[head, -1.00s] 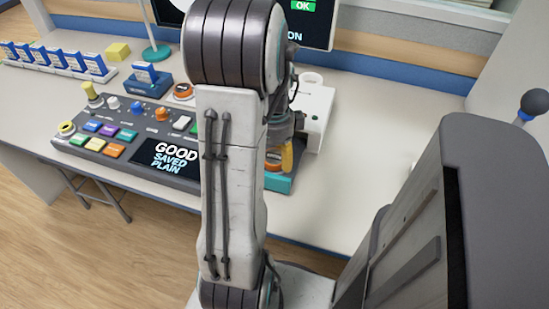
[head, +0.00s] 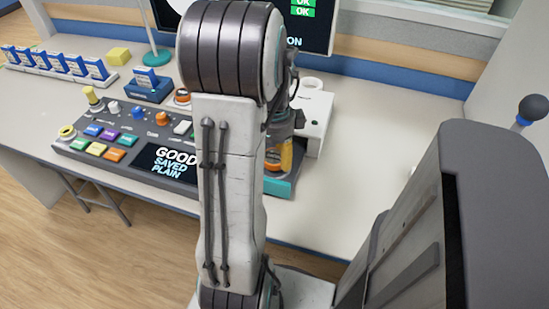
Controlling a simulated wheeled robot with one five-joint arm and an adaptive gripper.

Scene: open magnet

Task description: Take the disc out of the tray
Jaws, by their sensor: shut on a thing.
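My gripper (head: 284,158) shows only in part to the right of my arm, low over a teal tray (head: 284,187) on the counter. Its yellow-orange finger reaches down into the tray area. An orange round edge, probably the disc (head: 272,163), shows beside the finger at the tray, and the gripper appears shut on it. My arm hides most of the tray, the other finger and much of the disc. I cannot tell whether the disc still touches the tray.
A button panel (head: 126,133) with a "GOOD SAVED PLAIN" screen lies left of my arm. A white box (head: 318,108) stands behind the tray. Blue card holders (head: 55,63) line the back left. The counter to the right is clear.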

